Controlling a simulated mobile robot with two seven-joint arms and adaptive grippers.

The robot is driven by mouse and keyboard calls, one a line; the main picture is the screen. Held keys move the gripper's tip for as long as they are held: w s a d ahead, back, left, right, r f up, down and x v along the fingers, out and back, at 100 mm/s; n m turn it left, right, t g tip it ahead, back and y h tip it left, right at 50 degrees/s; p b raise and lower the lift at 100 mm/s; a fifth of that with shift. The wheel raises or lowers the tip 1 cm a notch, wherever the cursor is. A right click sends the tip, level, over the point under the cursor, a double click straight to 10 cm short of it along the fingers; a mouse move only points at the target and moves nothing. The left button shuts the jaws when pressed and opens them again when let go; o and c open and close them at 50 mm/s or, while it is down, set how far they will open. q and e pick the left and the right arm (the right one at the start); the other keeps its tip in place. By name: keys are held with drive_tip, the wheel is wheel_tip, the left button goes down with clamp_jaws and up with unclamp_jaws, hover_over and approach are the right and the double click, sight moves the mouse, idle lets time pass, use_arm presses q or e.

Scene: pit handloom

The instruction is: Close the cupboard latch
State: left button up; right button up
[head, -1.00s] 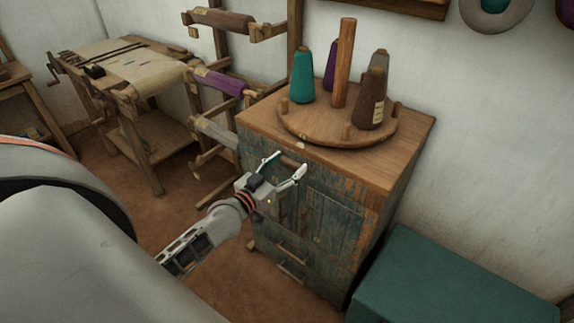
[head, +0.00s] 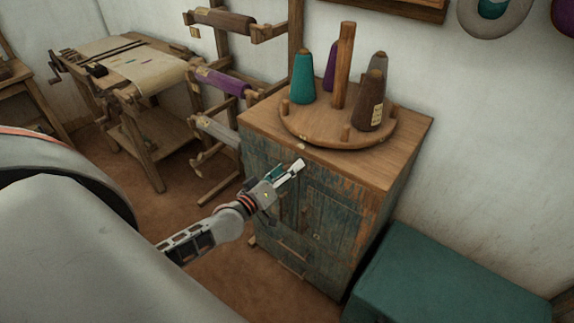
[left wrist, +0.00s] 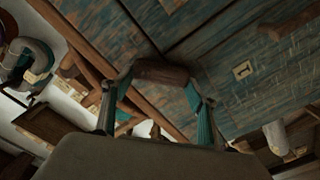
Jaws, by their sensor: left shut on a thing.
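The cupboard (head: 335,215) has worn blue-green doors and a plain wood top. My left gripper (head: 289,173) is at the upper part of its front, just below the top edge. In the left wrist view, a short brown wooden latch bar (left wrist: 160,73) lies across between the two fingertips of my left gripper (left wrist: 157,92), at the seam of the doors. The fingers are shut on the ends of this bar. In the head view the fingers hide the bar. My right gripper is not in view.
A round wooden tray (head: 338,138) with several yarn cones stands on the cupboard. A teal chest (head: 440,280) is on the floor to the right. A rack with rolls (head: 220,82) and a loom table (head: 130,68) stand to the left. Brown floor is clear between.

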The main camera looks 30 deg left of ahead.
use_arm(q)
drive_tip(key=shift+d+f+n, duration=0.2)
drive_tip(key=shift+f+n, duration=0.1)
drive_tip(key=shift+n, duration=1.35)
drive_tip(key=shift+d+f+n, duration=0.2)
drive_tip(key=shift+f+n, duration=0.05)
drive_tip(key=shift+n, duration=1.45)
drive_tip(key=shift+d+f+n, duration=0.2)
drive_tip(key=shift+f+n, duration=0.1)
drive_tip(key=shift+n, duration=1.35)
drive_tip(key=o, duration=1.1)
drive_tip(key=shift+s, duration=0.1)
drive_tip(key=s, duration=1.2)
drive_tip(key=shift+a, duration=0.45)
